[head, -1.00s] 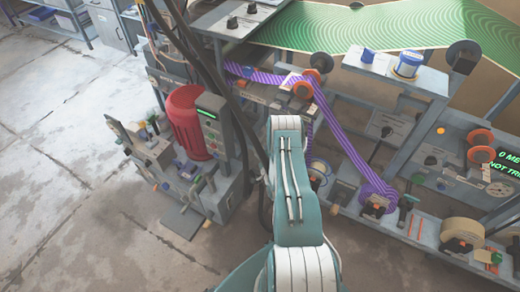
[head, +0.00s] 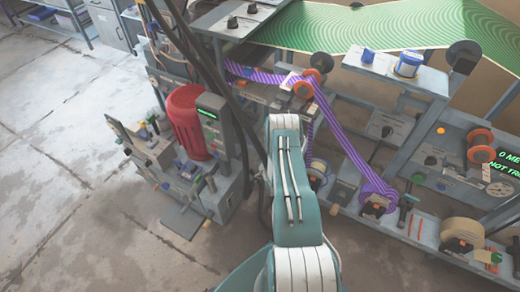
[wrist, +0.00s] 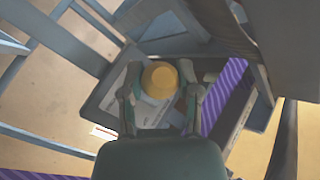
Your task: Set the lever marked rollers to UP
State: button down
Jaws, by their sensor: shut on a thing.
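In the wrist view my gripper (wrist: 160,88) has its two fingers on either side of a round yellow-orange knob (wrist: 160,78) and is shut on it. The knob stands out from a grey panel with a pale label plate (wrist: 112,88) beside it. The label is too small and partly covered to read, so I cannot tell the lever's mark or its position. In the head view my arm hides the gripper and the knob.
A purple striped web (head: 345,150) runs through the press, and its strip (wrist: 228,85) passes close right of my gripper. Grey frame bars surround the panel. A red motor (head: 186,122) stands left of my arm. Open floor (head: 70,180) lies further left.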

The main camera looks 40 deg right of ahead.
jog(key=shift+a+r+m+g, duration=0.15)
jog(key=shift+r+m+g, duration=0.2)
jog(key=shift+r, duration=0.2)
jog(key=r+m+g+y, duration=0.1)
jog(key=r, duration=0.2)
jog(key=r+m+g+y, duration=0.1)
jog(key=r+m, duration=0.1)
jog(key=r+m+g+y, duration=0.1)
jog(key=r+g, duration=0.1)
jog(key=r, duration=0.1)
jog(key=shift+s+a+r+y, duration=0.2)
jog(key=shift+a+r+y, duration=0.1)
jog(key=shift+d+r+m+y, duration=0.1)
jog(key=shift+r+m+y, duration=0.2)
jog(key=shift+r+m, duration=0.05)
jog(key=shift+w+d+r, duration=0.15)
jog(key=shift+d+r, duration=0.15)
jog(key=shift+r, duration=0.35)
jog(key=shift+w+d+r, duration=0.1)
jog(key=shift+d+r, duration=0.15)
jog(key=shift+r, duration=0.4)
jog(key=shift+c, duration=1.6)
grip_release()
jog(key=v, duration=1.1)
jog(key=shift+s, duration=0.4)
